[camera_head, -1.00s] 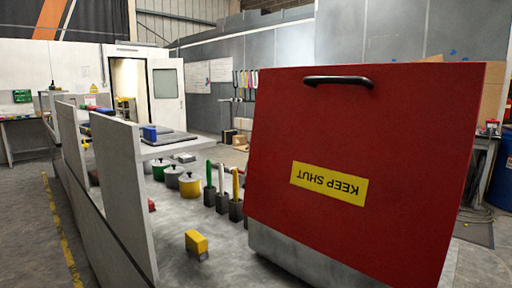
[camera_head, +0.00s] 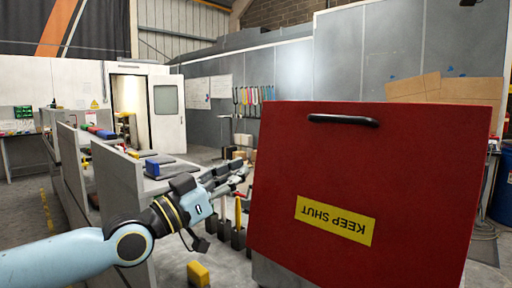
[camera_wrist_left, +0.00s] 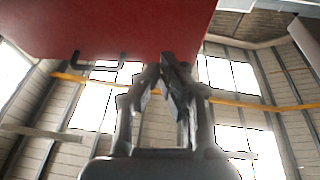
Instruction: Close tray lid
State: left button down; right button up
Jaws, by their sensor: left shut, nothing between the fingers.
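The red lid (camera_head: 365,185) stands raised and open, tilted, with a black bar handle (camera_head: 343,120) along its top edge. It carries a yellow KEEP SHUT label (camera_head: 335,220), upside down. A strip of the grey tray (camera_head: 272,273) shows below it; the tray's inside is hidden. My left gripper (camera_head: 241,169) is at the lid's left edge, lower than the handle, shut and empty. In the left wrist view its fingertips (camera_wrist_left: 167,62) are together near the red lid (camera_wrist_left: 120,25), with the handle (camera_wrist_left: 97,60) to their left. I cannot tell whether they touch the lid. My right gripper is out of view.
A yellow block (camera_head: 198,273) lies on the grey surface below my left arm. Grey partition panels (camera_head: 118,185) stand at the left. Dark holders with upright tools (camera_head: 238,238) stand near the lid's left side, partly behind my gripper.

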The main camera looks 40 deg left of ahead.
pick_arm(q)
jog(key=a+r+n+t+y, duration=0.15)
jog(key=a+r+t, duration=0.3)
jog(key=r, duration=0.45)
jog(key=w+r+b, duration=0.4)
jog(key=w, duration=0.7)
jog(key=shift+w+d, duration=0.25)
jog(key=shift+d, duration=0.2)
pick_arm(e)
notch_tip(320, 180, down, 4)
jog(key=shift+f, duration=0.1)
pick_arm(q)
jog(key=shift+r+g, duration=0.15)
jog(key=shift+g, duration=0.1)
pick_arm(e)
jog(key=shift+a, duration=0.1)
